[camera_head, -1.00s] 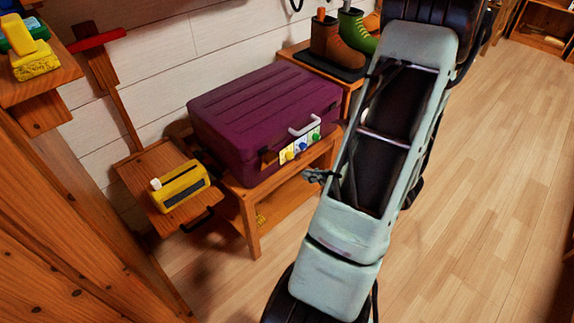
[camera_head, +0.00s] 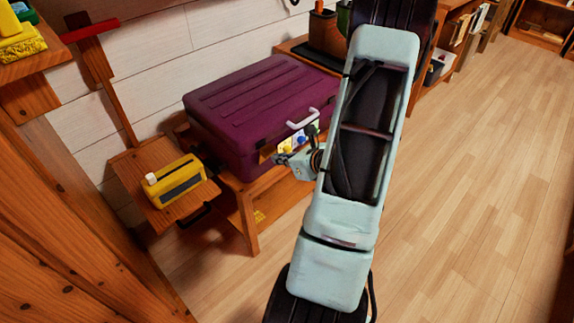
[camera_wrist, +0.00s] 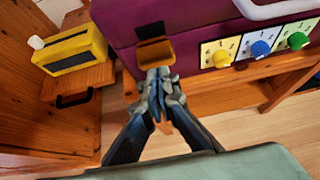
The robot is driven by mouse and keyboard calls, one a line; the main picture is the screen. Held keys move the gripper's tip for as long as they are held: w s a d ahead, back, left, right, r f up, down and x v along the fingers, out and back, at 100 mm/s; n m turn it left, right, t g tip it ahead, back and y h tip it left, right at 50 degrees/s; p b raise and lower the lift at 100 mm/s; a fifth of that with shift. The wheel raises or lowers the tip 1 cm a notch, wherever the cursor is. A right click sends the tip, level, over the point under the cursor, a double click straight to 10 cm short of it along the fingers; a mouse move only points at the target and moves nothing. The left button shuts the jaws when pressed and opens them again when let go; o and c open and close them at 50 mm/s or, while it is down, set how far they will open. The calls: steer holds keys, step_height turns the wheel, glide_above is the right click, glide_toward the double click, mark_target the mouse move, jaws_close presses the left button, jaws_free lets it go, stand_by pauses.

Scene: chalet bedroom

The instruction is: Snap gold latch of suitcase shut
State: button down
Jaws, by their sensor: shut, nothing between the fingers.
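The purple suitcase (camera_head: 245,110) lies on a wooden bench, with its white handle (camera_head: 302,118) on the front side. In the wrist view the gold latch (camera_wrist: 155,52) is on the suitcase's front (camera_wrist: 200,25), left of the dials. Its flap hangs below a dark plate (camera_wrist: 150,30) and tilts outward. My gripper (camera_wrist: 159,74) is shut and empty, with its fingertips just below the latch's lower edge. I cannot tell whether they touch it. In the head view my gripper (camera_head: 278,159) is at the suitcase's front, and my arm hides part of that side.
A yellow box-like object (camera_head: 175,181) stands on a small wooden shelf (camera_head: 140,165) to the left. The wooden bench (camera_head: 247,215) supports the suitcase. Open floor (camera_head: 470,200) lies to the right.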

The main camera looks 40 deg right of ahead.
mark_target(268, 148)
steer(key=shift+w+r, duration=0.15)
steer(key=w+r+g+p, duration=0.1)
steer(key=p, duration=0.1)
steer(key=shift+a+r+p, duration=0.1)
steer(key=shift+a+p, duration=0.05)
steer(key=shift+p, duration=0.2)
steer(key=shift+w+r+b, duration=0.1)
steer(key=shift+w+b, duration=0.2)
steer(key=shift+w, duration=0.1)
steer(key=shift+r, duration=0.2)
steer(key=shift+r+p, duration=0.55)
steer(key=shift+r, duration=0.1)
steer(key=shift+s, duration=0.1)
